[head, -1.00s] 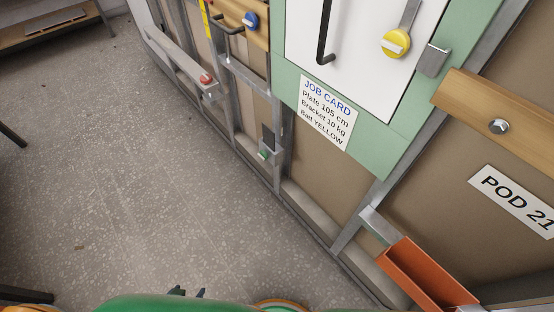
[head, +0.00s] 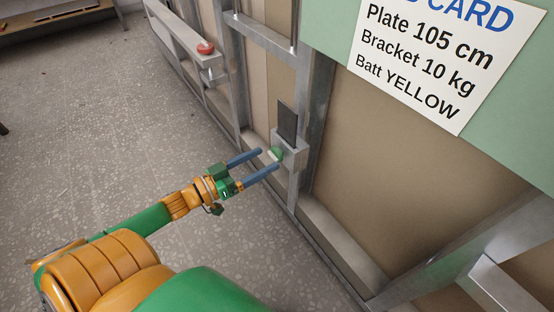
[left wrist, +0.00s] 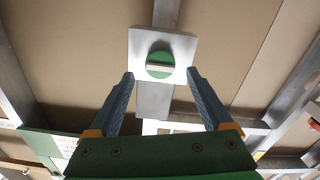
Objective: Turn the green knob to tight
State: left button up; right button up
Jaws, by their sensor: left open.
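The green knob (head: 276,154) sits on a small grey box fixed to a metal stud of the wall frame. It is round with a pale bar across its face. In the left wrist view the green knob (left wrist: 160,62) is on a light square plate, its bar nearly level. My left gripper (head: 269,159) is open, its two blue fingers pointing at the knob. In the left wrist view my left gripper (left wrist: 160,76) has one finger to each side, with gaps between the fingers and the knob. My right gripper is not in view.
A dark plate (head: 287,121) stands just above the knob's box. A red button (head: 205,47) is on a grey rail further left. A job card (head: 430,55) hangs on the green panel at upper right. The speckled floor (head: 110,130) at left is clear.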

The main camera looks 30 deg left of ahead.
aim_at(276, 154)
pick_arm(q)
jog(key=shift+b+x, duration=0.3)
jog(key=shift+x, duration=1.1)
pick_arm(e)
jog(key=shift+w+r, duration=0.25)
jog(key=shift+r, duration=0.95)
pick_arm(q)
grip_shut()
